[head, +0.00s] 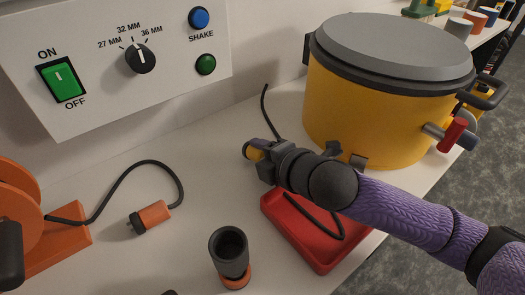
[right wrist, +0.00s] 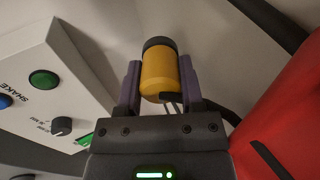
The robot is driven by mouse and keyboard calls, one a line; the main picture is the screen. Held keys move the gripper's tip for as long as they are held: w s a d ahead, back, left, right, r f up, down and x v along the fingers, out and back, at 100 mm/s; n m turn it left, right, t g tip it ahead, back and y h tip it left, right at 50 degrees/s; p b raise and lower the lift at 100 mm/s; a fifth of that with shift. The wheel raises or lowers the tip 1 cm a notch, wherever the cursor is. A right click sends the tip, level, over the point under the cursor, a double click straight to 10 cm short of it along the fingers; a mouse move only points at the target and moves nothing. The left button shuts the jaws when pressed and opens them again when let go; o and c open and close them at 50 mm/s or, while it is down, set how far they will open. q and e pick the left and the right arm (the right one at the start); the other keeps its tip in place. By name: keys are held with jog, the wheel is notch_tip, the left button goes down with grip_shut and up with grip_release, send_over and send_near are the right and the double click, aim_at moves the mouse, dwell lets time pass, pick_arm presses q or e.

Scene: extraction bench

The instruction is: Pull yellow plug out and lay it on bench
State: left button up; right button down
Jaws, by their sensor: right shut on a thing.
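The yellow plug (head: 253,153) is between the fingers of my right gripper (head: 259,159), left of the yellow pot and above the back edge of the red tray. In the right wrist view the plug (right wrist: 160,72) is a yellow cylinder with a dark end, gripped from both sides. Bare metal prongs (right wrist: 172,102) show at its end nearer the palm, in no socket. I cannot tell how far the plug is above the bench (head: 190,235). My left gripper is not in view.
A yellow pot (head: 365,120) with a grey lid stands behind my right arm. A red tray (head: 318,262) holds part of a black cord. Bench between the orange plug and tray is mostly clear.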

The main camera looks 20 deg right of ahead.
jog(key=shift+f, duration=0.3)
